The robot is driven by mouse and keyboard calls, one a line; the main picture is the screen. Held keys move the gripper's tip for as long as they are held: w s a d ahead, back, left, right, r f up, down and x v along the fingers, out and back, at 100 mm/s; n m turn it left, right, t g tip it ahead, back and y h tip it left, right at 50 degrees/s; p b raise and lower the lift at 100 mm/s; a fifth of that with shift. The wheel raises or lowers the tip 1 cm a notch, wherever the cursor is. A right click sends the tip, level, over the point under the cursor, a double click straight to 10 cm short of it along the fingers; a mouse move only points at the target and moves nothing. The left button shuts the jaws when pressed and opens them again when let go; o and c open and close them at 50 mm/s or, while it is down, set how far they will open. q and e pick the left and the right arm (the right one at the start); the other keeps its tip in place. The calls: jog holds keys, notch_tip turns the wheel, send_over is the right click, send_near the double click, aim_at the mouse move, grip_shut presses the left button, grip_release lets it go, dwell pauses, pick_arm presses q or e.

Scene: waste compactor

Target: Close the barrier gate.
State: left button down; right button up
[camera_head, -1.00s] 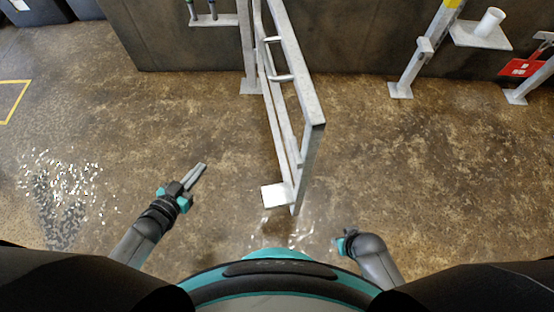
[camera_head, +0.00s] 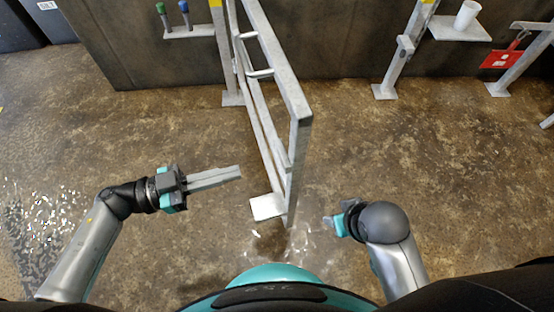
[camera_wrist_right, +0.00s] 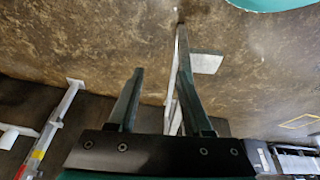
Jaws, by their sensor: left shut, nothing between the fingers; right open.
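The barrier gate (camera_head: 299,130) is a grey metal frame that stands swung out from its post (camera_head: 229,65) towards me. A flat plate (camera_head: 267,207) sits low at its near end. My left gripper (camera_head: 240,172) is shut and empty, pointing right, left of the gate and apart from it in the head view. My right gripper (camera_head: 333,224) is to the right of the gate's near end. In the right wrist view its fingers (camera_wrist_right: 160,77) are open with nothing between them. The gate (camera_wrist_right: 181,55) shows there partly behind the right-hand finger.
A second post (camera_head: 398,60) with yellow on top stands right of the opening. A shelf with a white cup (camera_head: 466,14) and a red tag (camera_head: 502,59) are farther right. A small shelf (camera_head: 190,31) with green and blue items is at the back left. Floor right of the gate is clear.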

aim_at(293, 157)
pick_arm(q)
jog(key=b+x, duration=0.2)
jog(key=x, duration=0.6)
jog(key=shift+w+d+f, duration=0.1)
jog(key=shift+d, duration=0.25)
jog(key=shift+w+d+b, duration=0.1)
jog(key=shift+d+b, duration=0.3)
jog(key=shift+d, duration=0.05)
jog(key=shift+w+d, duration=0.1)
jog(key=shift+d, duration=0.2)
pick_arm(e)
jog(key=shift+w+a+r+t+y, duration=0.15)
jog(key=shift+w+a+r+t, duration=0.2)
jog(key=shift+r, duration=0.45)
jog(key=shift+w+a+r+t+y, duration=0.1)
jog(key=shift+w+a+r+t, duration=0.25)
jog(key=shift+r, duration=0.4)
jog(key=shift+w+a+r+t+y, duration=0.2)
jog(key=shift+r+t, duration=0.2)
jog(key=shift+r, duration=0.4)
